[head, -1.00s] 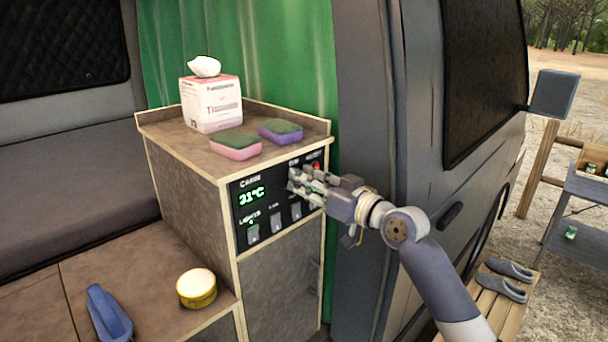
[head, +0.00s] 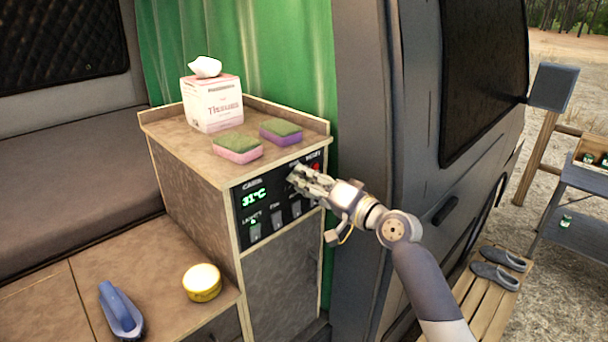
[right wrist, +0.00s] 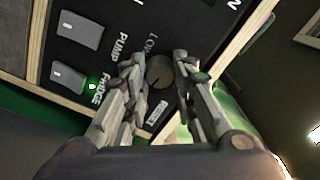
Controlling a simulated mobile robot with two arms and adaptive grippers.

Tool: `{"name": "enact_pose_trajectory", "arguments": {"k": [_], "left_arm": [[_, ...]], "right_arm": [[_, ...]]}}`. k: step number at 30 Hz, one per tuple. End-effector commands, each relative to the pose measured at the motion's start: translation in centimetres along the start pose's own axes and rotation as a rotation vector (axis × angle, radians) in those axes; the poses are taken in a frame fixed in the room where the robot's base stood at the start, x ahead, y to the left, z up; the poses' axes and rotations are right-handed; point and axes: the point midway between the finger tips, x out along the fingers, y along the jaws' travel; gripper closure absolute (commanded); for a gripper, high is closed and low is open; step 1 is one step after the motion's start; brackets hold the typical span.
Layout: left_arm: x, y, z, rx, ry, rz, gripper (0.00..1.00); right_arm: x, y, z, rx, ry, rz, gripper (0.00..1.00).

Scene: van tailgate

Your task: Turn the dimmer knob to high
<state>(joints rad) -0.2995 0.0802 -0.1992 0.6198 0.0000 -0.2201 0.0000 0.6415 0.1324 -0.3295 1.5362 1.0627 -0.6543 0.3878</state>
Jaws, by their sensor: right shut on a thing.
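The dark control panel (head: 243,228) is on the front of the small cabinet, with a lit 31°C display and several switches. My right gripper (head: 296,176) reaches it from the right, its fingertips at the upper part of the panel. In the right wrist view the round dark dimmer knob (right wrist: 160,73) sits between the two fingers of my right gripper (right wrist: 163,72), which are closed on its sides. The word LOW shows beside the knob. In the head view the fingers hide the knob. My left gripper is not in view.
A red button (head: 315,167) is on the panel close to the gripper. Two sponges (head: 237,149) and a tissue box (head: 212,104) stand on the cabinet top. A yellow tin (head: 202,282) and a blue brush (head: 120,310) are on the lower surface. The van's side is to the right.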

Motion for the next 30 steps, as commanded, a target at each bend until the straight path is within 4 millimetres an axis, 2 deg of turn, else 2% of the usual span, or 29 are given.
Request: {"name": "enact_pose_trajectory", "arguments": {"k": [9, 23, 24, 26, 30], "left_arm": [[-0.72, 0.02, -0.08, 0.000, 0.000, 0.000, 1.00], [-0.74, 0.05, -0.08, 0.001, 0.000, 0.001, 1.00], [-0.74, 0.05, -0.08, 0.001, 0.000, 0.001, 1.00], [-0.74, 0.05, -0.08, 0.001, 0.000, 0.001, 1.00], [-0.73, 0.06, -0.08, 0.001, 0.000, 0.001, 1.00]], "right_arm": [[-0.01, -0.20, -0.19, 0.092, 0.003, -0.003, 0.99], [0.00, -0.18, -0.16, 0.102, 0.003, -0.004, 0.99], [0.00, -0.18, -0.16, 0.102, 0.003, -0.004, 0.68], [0.01, -0.18, -0.16, 0.102, 0.003, -0.004, 0.55], [0.00, -0.12, -0.10, 0.102, 0.002, -0.003, 0.54]]}}
